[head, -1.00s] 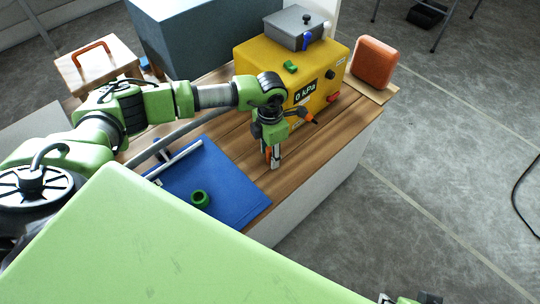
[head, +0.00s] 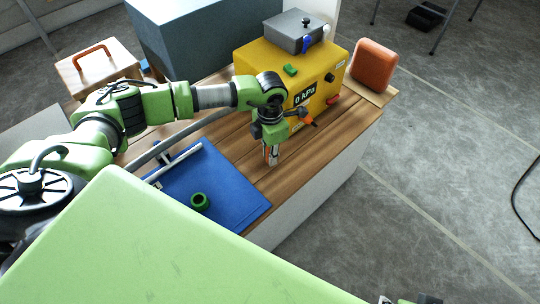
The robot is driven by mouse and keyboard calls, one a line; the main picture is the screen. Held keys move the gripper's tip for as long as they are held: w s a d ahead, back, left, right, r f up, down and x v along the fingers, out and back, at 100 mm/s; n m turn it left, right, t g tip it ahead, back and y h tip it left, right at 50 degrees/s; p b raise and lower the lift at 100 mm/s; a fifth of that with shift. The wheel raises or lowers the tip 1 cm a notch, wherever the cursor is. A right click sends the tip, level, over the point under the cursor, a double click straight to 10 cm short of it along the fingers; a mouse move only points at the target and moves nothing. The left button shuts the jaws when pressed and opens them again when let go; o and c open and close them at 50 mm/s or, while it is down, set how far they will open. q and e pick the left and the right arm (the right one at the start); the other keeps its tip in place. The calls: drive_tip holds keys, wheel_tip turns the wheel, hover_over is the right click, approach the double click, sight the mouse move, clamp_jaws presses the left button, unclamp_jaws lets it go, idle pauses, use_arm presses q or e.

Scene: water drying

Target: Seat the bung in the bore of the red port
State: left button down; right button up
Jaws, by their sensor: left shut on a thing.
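My left gripper (head: 271,158) points down over the wooden bench top, in front of the yellow box and just right of the blue mat. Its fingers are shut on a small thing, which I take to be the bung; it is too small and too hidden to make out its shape. The yellow box (head: 256,58) reads "0 kPa" on its front. A red fitting (head: 333,100), probably the red port, shows low at the box's right front; its bore cannot be seen. The gripper is apart from it, to its lower left. Only part of my right arm shows at the bottom edge.
A green ring (head: 200,202) lies on the blue mat (head: 235,207), with a pale rod frame behind it. A grey lidded box (head: 290,40) sits on the yellow box. An orange block (head: 374,66) stands at its right. My green body fills the near foreground.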

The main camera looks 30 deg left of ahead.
use_arm(q)
wheel_tip(320, 180, up, 2)
drive_tip(key=shift+r, duration=0.1)
drive_tip(key=s+d+r+p, duration=0.2)
drive_tip(key=s+r, duration=0.7)
drive_tip(key=s, duration=0.4)
drive_tip(key=shift+s+d+r+p, duration=0.15)
drive_tip(key=shift+s+d+p, duration=0.2)
drive_tip(key=shift+p, duration=0.05)
use_arm(e)
drive_tip(key=s+x, duration=0.1)
drive_tip(key=x, duration=0.8)
drive_tip(key=shift+f+g, duration=0.25)
drive_tip(key=shift+g, duration=0.05)
